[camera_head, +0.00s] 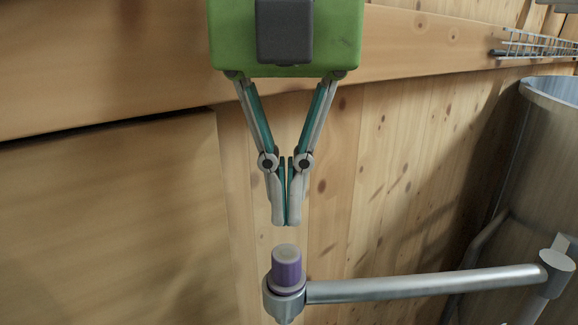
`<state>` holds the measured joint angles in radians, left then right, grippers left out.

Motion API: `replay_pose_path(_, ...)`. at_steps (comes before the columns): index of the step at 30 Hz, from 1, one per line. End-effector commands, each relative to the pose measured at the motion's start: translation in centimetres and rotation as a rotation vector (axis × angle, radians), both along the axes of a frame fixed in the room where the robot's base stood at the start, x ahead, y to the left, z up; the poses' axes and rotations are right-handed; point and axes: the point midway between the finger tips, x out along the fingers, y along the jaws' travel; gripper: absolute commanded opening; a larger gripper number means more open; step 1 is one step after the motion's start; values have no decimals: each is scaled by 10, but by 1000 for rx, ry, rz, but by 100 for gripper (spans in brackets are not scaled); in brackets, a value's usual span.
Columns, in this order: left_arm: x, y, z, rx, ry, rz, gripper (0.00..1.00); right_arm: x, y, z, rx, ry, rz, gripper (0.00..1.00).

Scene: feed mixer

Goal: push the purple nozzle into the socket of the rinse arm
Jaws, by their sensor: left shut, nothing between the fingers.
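The purple nozzle (286,269) has a pale top and stands upright in the ring-shaped socket (284,298) at the left end of the grey metal rinse arm (420,285). Much of its purple side shows above the socket's rim; how deep it sits inside is hidden. My left gripper (286,222) points straight down with its fingertips together and nothing between them. In the picture its tips are just above the nozzle's top, with a small gap between. My right gripper does not show.
The rinse arm runs right to a bracket (556,262) by a large metal drum (548,150). A wooden plank wall (420,150) with a horizontal beam stands behind. A wooden panel (110,230) fills the lower left. A wire rack (535,45) is at the upper right.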

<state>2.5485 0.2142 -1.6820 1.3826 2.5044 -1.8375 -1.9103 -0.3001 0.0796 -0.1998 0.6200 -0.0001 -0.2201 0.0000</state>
Motion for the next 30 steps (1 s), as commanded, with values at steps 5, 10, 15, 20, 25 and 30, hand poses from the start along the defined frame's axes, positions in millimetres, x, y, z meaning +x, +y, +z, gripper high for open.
replay_pose_path(5, 0, 0, -20, 1, -2, 0, 0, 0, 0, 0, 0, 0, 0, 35)
replay_pose_path(10, 0, 0, -31, -1, -3, 1, 0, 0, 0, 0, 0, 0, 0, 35)
replay_pose_path(15, 0, 0, -34, -2, -2, 0, 0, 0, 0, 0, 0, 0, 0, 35)
replay_pose_path(20, 1, 0, -34, -2, -2, 0, 0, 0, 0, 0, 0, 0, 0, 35)
replay_pose_path(25, 1, 0, -34, -2, -2, 0, 0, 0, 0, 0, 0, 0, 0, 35)
replay_pose_path(30, 1, 0, -37, -2, 0, -1, 0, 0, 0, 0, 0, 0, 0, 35)
